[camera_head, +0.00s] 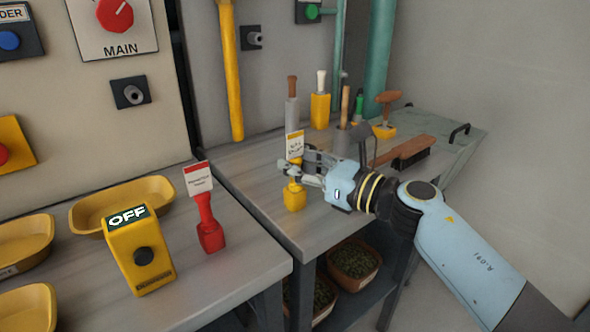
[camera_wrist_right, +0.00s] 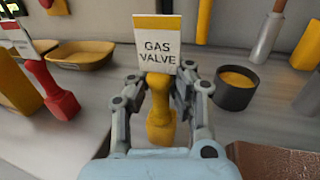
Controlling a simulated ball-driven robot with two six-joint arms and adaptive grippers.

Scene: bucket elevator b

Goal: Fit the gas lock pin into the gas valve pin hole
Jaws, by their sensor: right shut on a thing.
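The gas lock pin (camera_head: 294,197) is a yellow block-like piece with a white and yellow tag. The tag reads GAS VALVE in the right wrist view, where the yellow pin (camera_wrist_right: 161,120) stands roughly upright. My right gripper (camera_head: 293,173) is shut on its upper part; the two fingers (camera_wrist_right: 162,88) flank it just below the tag. I cannot tell whether its lower end touches the bench. Dark wall sockets show at the left panel (camera_head: 131,92) and the farther panel (camera_head: 251,38); neither is labelled as the gas valve pin hole. My left gripper is out of view.
A red tagged pin (camera_head: 207,225) and a yellow OFF box (camera_head: 139,250) stand on the near bench with yellow trays (camera_head: 160,190). A yellow pipe (camera_head: 231,80) runs down the wall.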

